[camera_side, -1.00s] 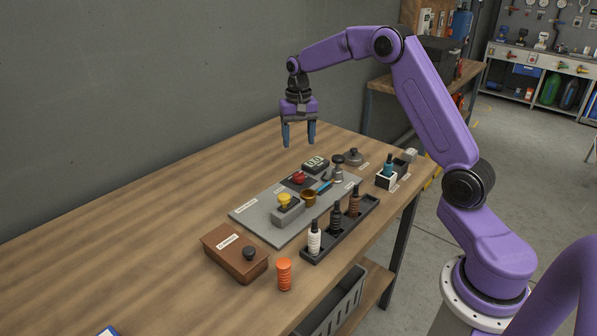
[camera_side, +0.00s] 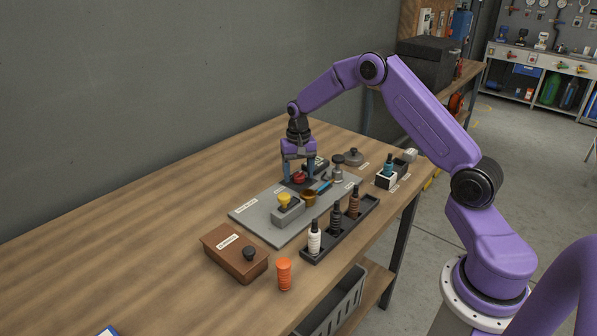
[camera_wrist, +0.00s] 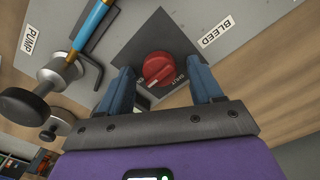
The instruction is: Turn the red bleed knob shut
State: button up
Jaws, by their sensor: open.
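The red bleed knob (camera_wrist: 159,68) sits on a dark square plate (camera_wrist: 150,32) on the grey panel, beside the BLEED label (camera_wrist: 216,31). Part of a marking ending in "SHUT" shows on the plate by the knob. In the side view the red knob (camera_side: 299,177) is low between my fingers. My gripper (camera_side: 299,181) is open and points down over the knob. In the wrist view the blue fingers of my gripper (camera_wrist: 162,88) stand on either side of the knob, with a gap to it on each side. Whether the fingertips touch the plate cannot be told.
A yellow-topped block (camera_side: 287,208), a rack of bottles (camera_side: 340,230), a brown box (camera_side: 236,252) and an orange piece (camera_side: 284,274) stand nearer.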

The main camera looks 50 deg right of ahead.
jog(key=shift+c, duration=0.3)
jog(key=c, duration=1)
jog(key=shift+n, duration=0.4)
jog(key=n, duration=0.3)
jog(key=shift+n, duration=0.4)
jog(key=n, duration=0.4)
jog(key=shift+a+n, duration=0.1)
jog(key=shift+n, duration=0.2)
jog(key=n, duration=0.8)
jog(key=shift+n, duration=0.3)
jog(key=shift+a, duration=0.1)
